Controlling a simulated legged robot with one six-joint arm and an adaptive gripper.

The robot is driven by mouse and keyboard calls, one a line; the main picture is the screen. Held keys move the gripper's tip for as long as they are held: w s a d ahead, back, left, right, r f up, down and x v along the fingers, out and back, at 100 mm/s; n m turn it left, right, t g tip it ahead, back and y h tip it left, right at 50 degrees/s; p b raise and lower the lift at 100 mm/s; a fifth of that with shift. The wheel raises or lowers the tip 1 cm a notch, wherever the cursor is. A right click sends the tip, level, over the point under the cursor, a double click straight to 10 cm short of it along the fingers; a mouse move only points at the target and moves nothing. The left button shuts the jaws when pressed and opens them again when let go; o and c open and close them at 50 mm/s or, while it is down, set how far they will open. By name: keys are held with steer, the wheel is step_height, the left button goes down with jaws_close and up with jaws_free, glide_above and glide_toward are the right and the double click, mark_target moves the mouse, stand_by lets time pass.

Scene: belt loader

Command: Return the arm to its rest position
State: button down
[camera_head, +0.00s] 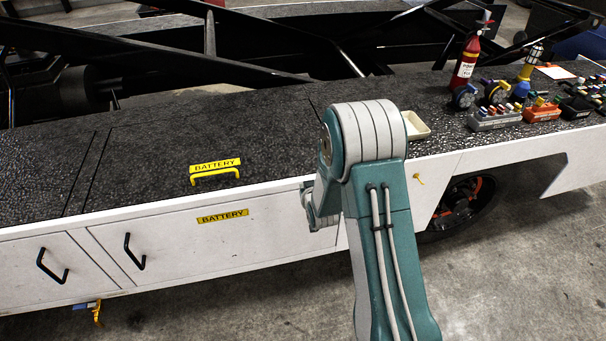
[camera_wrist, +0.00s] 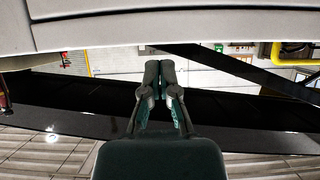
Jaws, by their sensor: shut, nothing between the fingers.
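My arm rises from the bottom of the head view, green and grey, and bends at a rounded joint in front of the loader's side. Part of its far end shows left of the upper link, before the white side panel; the rest is hidden behind the arm. In the wrist view my gripper (camera_wrist: 160,72) has its two dark fingers together at the tips, with nothing between them.
The loader's dark speckled deck (camera_head: 140,160) has a yellow battery handle (camera_head: 215,176). Black door handles (camera_head: 134,252) stick out from the white side. A fire extinguisher (camera_head: 466,62), a small tray (camera_head: 416,126) and connector blocks (camera_head: 495,119) stand at the right.

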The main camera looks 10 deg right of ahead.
steer(key=s+r+g, duration=0.2)
steer(key=s+r, duration=0.3)
steer(key=r, duration=0.5)
steer(key=s+r+g, duration=0.1)
steer(key=s+r, duration=0.5)
steer(key=r, duration=0.3)
steer(key=s+r+g, duration=0.2)
steer(key=s+r, duration=0.2)
steer(key=s, duration=0.8)
steer(key=s+a+r+g, duration=0.1)
steer(key=s+r, duration=0.3)
steer(key=s, duration=0.9)
steer(key=shift+a+r+g, duration=0.25)
steer(key=shift+r+g, duration=0.15)
steer(key=shift+w+a, duration=0.1)
steer(key=shift+a, duration=0.05)
